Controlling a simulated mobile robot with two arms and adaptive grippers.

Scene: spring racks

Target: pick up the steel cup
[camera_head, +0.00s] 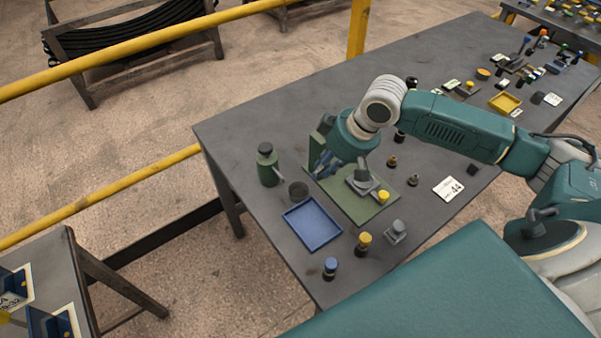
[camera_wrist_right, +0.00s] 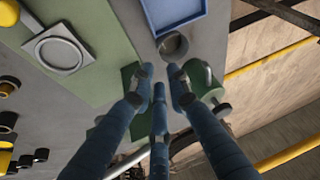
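The steel cup (camera_head: 298,191) is a small, dark grey, round open cup. It stands on the grey table between the green canister and the blue tray. In the wrist view the cup (camera_wrist_right: 173,46) lies just beyond my fingertips, with its open mouth showing. My right gripper (camera_head: 320,170) is over the left part of the green mat, a little to the right of the cup. In the wrist view its blue fingers (camera_wrist_right: 161,74) are spread, with nothing between them. They appear apart from the cup. My left gripper is in neither view.
The green canister (camera_head: 267,168) stands close to the cup, and the blue tray (camera_head: 312,224) lies just in front. The green mat (camera_head: 357,208) holds a grey square fixture (camera_head: 361,184). Small knobbed pieces stand along the near edge. A yellow rail (camera_head: 110,195) runs beyond the table.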

